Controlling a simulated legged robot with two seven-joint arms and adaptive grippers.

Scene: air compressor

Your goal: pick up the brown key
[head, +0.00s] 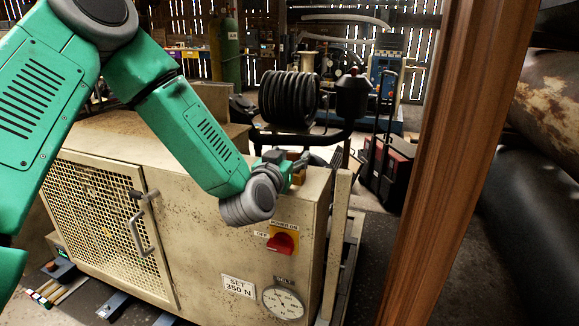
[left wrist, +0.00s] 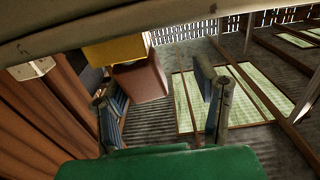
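A brown block-like piece, which looks like the brown key (left wrist: 140,79), shows in the left wrist view. It sits against a yellow block (left wrist: 114,49) on the compressor. My left gripper (left wrist: 162,92) is open, with one finger on each side of the view and the brown piece ahead, nearer the left finger. I see no contact. In the head view my left gripper (head: 294,163) is at the top right end of the beige compressor cabinet (head: 190,200), and its wrist partly hides the yellow block (head: 298,178). My right gripper is not in view.
A red power switch (head: 282,241) on a yellow plate and a round gauge (head: 284,302) are on the cabinet's front. Black coiled hose (head: 290,98) stands behind the gripper. A brown wooden post (head: 458,150) rises at the right, close to the camera.

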